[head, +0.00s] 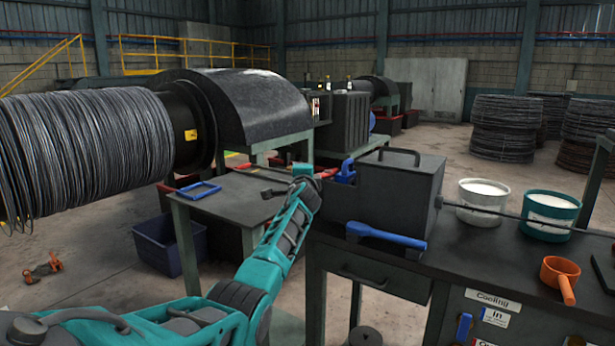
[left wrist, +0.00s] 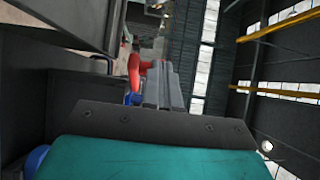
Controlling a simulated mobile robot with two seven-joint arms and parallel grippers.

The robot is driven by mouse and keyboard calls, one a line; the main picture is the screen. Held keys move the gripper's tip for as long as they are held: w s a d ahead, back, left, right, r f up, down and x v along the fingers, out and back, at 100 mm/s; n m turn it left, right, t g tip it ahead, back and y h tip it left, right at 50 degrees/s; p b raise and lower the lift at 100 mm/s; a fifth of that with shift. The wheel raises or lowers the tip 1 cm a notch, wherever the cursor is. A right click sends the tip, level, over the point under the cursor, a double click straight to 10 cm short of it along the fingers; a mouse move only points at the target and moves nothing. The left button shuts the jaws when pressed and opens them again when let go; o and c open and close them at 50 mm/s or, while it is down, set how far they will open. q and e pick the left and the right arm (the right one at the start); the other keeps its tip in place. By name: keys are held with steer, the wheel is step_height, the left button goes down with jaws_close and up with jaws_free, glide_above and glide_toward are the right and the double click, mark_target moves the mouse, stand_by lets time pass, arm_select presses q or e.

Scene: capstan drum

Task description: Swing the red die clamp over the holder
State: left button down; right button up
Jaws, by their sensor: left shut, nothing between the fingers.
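The red die clamp (head: 328,172) shows as a small red piece at the left end of the dark lidded box (head: 402,185), just beyond my left gripper (head: 304,170) in the head view. In the left wrist view the red clamp (left wrist: 134,68) is an upright curved red handle, close to the left side of my shut fingers (left wrist: 160,78). I cannot tell whether they touch it. The holder is hidden or cannot be made out behind the gripper. A blue part (head: 346,171) stands beside the clamp; some blue (left wrist: 133,98) also shows below it in the wrist view. My right gripper is not in view.
A blue-handled tool (head: 386,235) lies on the bench front. Two tubs, one white (head: 482,204) and one teal (head: 549,217), and an orange scoop (head: 560,277) stand right. A large wire drum (head: 85,150) fills the left. A blue frame (head: 199,190) lies on the side table.

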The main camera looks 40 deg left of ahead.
arm_select(q)
steer(key=shift+s+a, duration=0.1)
steer(key=shift+a, duration=0.2)
stand_by(0.4)
steer(key=shift+s, duration=0.15)
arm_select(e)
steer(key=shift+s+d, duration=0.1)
